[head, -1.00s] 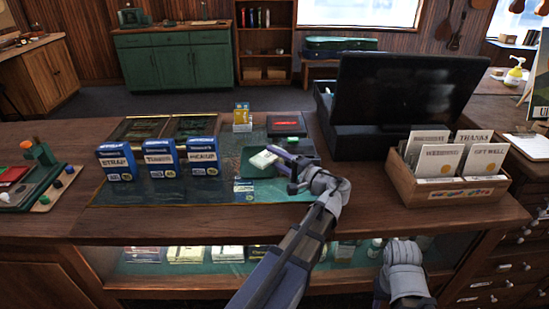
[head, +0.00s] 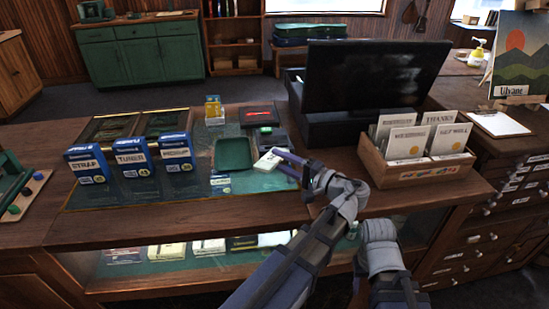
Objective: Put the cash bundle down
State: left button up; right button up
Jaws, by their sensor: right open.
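The cash bundle (head: 268,161), a small pale block, is between the fingertips of my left gripper (head: 284,163). It is just right of a green tray (head: 232,166), over the dark mat on the counter. I cannot tell whether its underside touches the mat. My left gripper is shut on it, with the fingers pointing left. My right gripper (head: 378,232) is low at the counter's front edge, empty as far as I see; its fingers are mostly hidden.
Blue boxes (head: 131,157) stand on the mat (head: 115,193) to the left. A dark device with a green item (head: 265,130) sits behind the tray. The counter front (head: 190,221) is clear.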

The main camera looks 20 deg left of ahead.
pick_arm(q)
jog(key=o, duration=0.9)
jog(key=shift+d, duration=0.1)
